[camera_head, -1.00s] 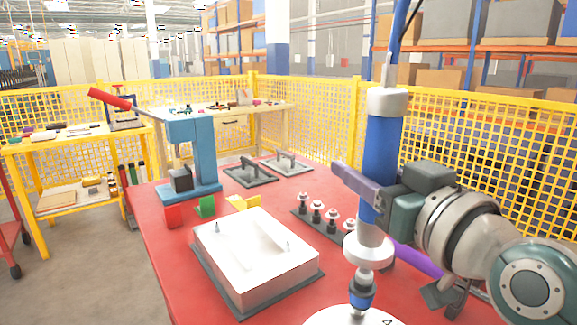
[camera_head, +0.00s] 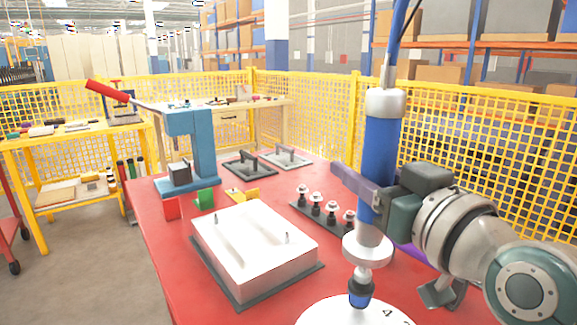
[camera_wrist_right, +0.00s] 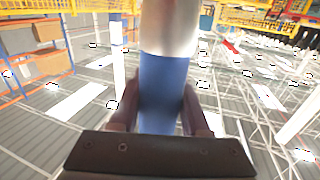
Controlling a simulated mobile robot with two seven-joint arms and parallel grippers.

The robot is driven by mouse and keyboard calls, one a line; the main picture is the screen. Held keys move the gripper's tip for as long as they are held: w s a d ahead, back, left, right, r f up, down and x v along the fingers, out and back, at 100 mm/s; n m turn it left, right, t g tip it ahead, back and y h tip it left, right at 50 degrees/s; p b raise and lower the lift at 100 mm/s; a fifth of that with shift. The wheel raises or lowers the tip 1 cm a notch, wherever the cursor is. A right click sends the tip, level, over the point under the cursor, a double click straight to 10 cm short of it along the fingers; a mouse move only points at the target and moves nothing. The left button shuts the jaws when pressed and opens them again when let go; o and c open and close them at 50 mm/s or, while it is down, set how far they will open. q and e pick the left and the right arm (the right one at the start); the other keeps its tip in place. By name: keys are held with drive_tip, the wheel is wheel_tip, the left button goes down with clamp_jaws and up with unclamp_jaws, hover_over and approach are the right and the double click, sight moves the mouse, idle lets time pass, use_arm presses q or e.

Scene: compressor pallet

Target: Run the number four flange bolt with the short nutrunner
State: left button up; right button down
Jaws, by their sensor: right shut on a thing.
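The short nutrunner (camera_head: 380,150) has a blue body, a silver cap with a cable above, and a silver lower end. My right gripper (camera_head: 362,190) is shut around its body; the wrist view shows the blue body (camera_wrist_right: 162,95) between both fingers. The tool stands nearly upright, its blue-banded socket (camera_head: 360,292) low over the white round flange (camera_head: 335,312) at the bottom edge. A black "4" is printed on the flange right of the socket. The bolt under the socket is hidden, and I cannot tell if they touch. My left gripper is out of view.
A white block (camera_head: 255,250) on a dark plate lies left of the tool on the red table (camera_head: 165,270). Several bolts stand in a dark rack (camera_head: 310,218) behind it. A blue press (camera_head: 203,150) and dark fixtures (camera_head: 250,168) stand farther back. Yellow mesh fencing (camera_head: 320,110) encloses the area.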

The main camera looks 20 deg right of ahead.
sight(366, 139)
drive_tip(key=shift+f+b, duration=0.35)
drive_tip(key=shift+f, duration=0.15)
idle(0.5)
drive_tip(key=shift+f, duration=0.15)
idle(0.9)
wheel_tip(366, 139, up, 2)
drive_tip(key=shift+r+p, duration=0.2)
drive_tip(key=shift+p, duration=0.95)
drive_tip(key=shift+r+p, duration=1.55)
